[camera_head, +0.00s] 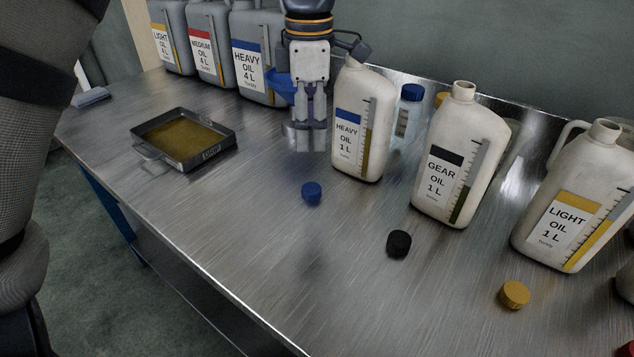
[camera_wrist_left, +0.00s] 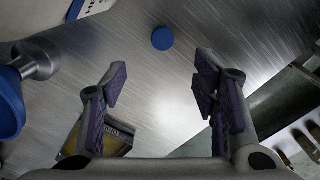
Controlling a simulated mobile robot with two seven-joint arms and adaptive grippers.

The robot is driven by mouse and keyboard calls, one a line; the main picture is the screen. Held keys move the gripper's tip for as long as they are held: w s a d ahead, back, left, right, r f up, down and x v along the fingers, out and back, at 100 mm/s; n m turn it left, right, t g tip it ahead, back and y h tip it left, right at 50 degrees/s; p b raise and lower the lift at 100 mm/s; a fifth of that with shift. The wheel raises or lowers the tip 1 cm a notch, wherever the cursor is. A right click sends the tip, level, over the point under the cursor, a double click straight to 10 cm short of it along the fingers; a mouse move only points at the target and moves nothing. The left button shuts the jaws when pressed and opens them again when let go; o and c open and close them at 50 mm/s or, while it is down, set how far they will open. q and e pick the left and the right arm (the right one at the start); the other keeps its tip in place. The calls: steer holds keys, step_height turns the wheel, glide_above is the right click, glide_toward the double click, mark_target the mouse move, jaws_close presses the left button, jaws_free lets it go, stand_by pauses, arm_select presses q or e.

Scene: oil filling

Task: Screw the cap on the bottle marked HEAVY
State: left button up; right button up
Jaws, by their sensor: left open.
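The bottle marked HEAVY (camera_head: 345,150) is a white 1 L jug with a blue-striped label and a level strip. It stands upright on the metal table; its mouth is largely hidden by my gripper parts. A blue cap (camera_head: 312,193) lies on the table in front of it, and it also shows in the left wrist view (camera_wrist_left: 162,38). My left gripper (camera_head: 305,138) points down just left of the bottle and behind the cap. In the left wrist view its fingers (camera_wrist_left: 160,88) are spread with nothing between them. My right gripper is not in view.
GEAR (camera_head: 438,195) and LIGHT (camera_head: 550,235) jugs stand to the right, with black (camera_head: 399,243) and yellow (camera_head: 515,295) caps in front. A blue funnel (camera_head: 283,86) is behind my gripper. Large cans (camera_head: 205,45) stand at back left. An oil tray (camera_head: 215,152) lies left.

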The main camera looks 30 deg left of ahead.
arm_select(q)
glide_above(313, 188)
steer(key=f, duration=0.7)
steer(key=shift+w+a, duration=0.15)
steer(key=shift+a, duration=0.05)
steer(key=f, duration=0.5)
steer(key=shift+d+f, duration=0.1)
steer(key=shift+d, duration=0.1)
steer(key=c, duration=0.8)
